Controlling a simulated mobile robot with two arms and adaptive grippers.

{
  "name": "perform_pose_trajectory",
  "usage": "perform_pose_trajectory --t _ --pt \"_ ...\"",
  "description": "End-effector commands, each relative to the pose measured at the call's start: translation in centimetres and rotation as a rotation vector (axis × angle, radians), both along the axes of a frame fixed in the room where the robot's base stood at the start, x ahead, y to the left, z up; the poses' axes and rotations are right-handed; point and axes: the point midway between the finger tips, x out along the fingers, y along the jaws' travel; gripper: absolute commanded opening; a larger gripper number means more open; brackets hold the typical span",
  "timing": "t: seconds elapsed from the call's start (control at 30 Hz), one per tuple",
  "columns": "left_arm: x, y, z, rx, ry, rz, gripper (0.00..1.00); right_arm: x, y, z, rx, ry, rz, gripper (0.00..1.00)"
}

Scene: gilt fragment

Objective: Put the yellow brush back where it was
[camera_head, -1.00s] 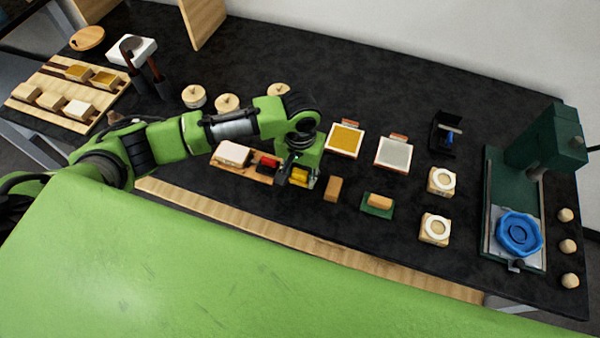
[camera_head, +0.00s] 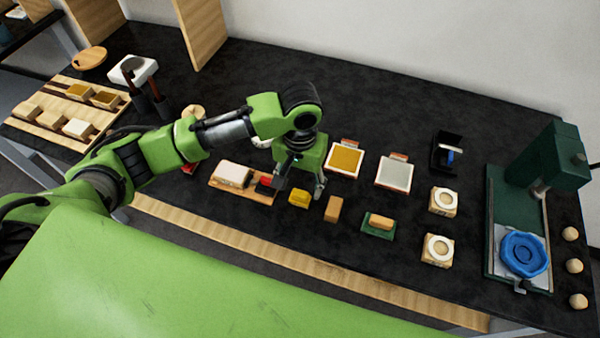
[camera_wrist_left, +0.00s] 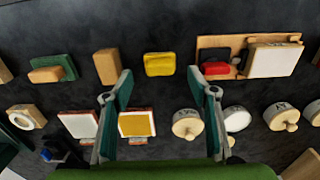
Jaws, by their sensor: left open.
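The yellow brush (camera_head: 298,197) is a small yellow block on the black tabletop. It also shows in the wrist view (camera_wrist_left: 159,64). It stands apart from the wooden board (camera_head: 245,191), on the board's right in the head view. That board carries a white block (camera_head: 232,173) and a red block (camera_head: 265,184) with a dark part. My left gripper (camera_head: 297,188) is open and empty above the yellow brush. In the wrist view the brush shows between the two spread fingers (camera_wrist_left: 160,74). My right gripper is not in view.
A tan block (camera_head: 333,209) stands close to the right of the brush, then a green pad with a tan block (camera_head: 379,224). Yellow (camera_head: 345,158) and grey (camera_head: 393,172) framed pads lie behind. A green press (camera_head: 548,160) stands far right. Round lidded pots (camera_wrist_left: 187,124) show in the wrist view.

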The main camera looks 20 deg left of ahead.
Motion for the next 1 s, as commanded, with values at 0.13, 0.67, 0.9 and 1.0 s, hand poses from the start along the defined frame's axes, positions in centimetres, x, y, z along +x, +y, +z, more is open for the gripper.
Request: perform_pose_trajectory --t 0.13,0.67,0.9,1.0 --pt "0.1 -0.1 2.9 -0.001 -0.004 -0.002 0.53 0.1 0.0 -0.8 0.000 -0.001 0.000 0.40" --pt "0.0 0.0 6.1 0.001 0.001 -0.001 0.53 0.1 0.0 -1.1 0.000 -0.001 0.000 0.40" --pt "0.0 0.0 6.0 0.000 0.001 -0.001 0.53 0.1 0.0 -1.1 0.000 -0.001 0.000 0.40" --pt "-0.1 -0.2 5.9 -0.003 0.001 -0.004 0.53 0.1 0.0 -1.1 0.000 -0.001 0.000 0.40"
